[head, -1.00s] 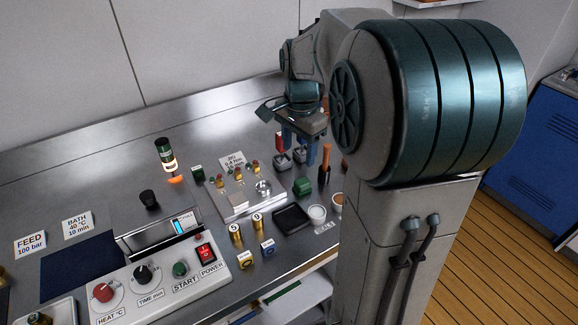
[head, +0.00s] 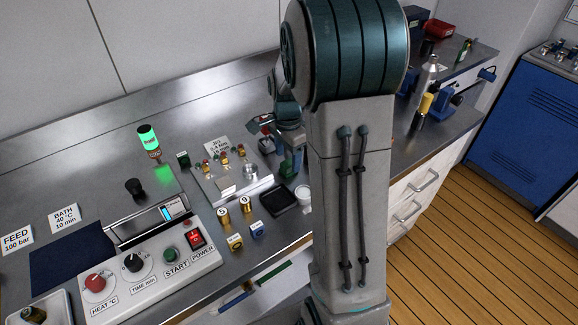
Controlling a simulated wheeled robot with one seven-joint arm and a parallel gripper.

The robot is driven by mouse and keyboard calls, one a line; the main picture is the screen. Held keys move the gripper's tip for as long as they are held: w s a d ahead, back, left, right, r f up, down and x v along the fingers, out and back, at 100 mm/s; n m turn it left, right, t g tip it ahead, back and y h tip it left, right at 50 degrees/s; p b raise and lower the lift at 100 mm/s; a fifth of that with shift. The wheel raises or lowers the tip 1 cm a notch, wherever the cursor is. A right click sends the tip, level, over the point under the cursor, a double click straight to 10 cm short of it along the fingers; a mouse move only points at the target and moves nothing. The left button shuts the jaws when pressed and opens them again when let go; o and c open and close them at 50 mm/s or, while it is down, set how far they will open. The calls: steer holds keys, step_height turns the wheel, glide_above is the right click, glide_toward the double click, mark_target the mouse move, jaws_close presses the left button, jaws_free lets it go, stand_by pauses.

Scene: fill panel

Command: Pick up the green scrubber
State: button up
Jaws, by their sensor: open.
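A small green block (head: 286,169), which looks like the green scrubber, lies on the steel bench just behind the black tray. It is partly hidden by my gripper. My gripper (head: 291,170) is open and low over the bench, its blue fingers pointing down at the block. I cannot tell whether the fingers touch it or stand on both sides of it.
A metal fixture (head: 230,185) with small coloured parts stands left of my gripper. A black tray (head: 279,202) and a white cup (head: 304,195) lie in front. A control panel (head: 150,270) and a green-lit signal lamp (head: 149,140) are further left. My arm hides part of the bench.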

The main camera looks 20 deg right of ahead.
mark_target(289, 162)
step_height(289, 162, down, 4)
steer(key=shift+d+r, duration=0.15)
steer(key=shift+r, duration=0.1)
steer(key=c, duration=1.1)
steer(key=shift+o, duration=0.2)
steer(key=shift+r, duration=0.55)
step_height(289, 162, up, 3)
steer(key=shift+w+f, duration=0.1)
steer(key=s+d+r+b, duration=0.1)
steer(key=s+d+r, duration=0.4)
steer(key=s, duration=0.5)
step_height(289, 162, up, 2)
steer(key=shift+s+d+r+b, duration=0.1)
steer(key=shift+s+d+b, duration=0.1)
steer(key=shift+d+b, duration=0.2)
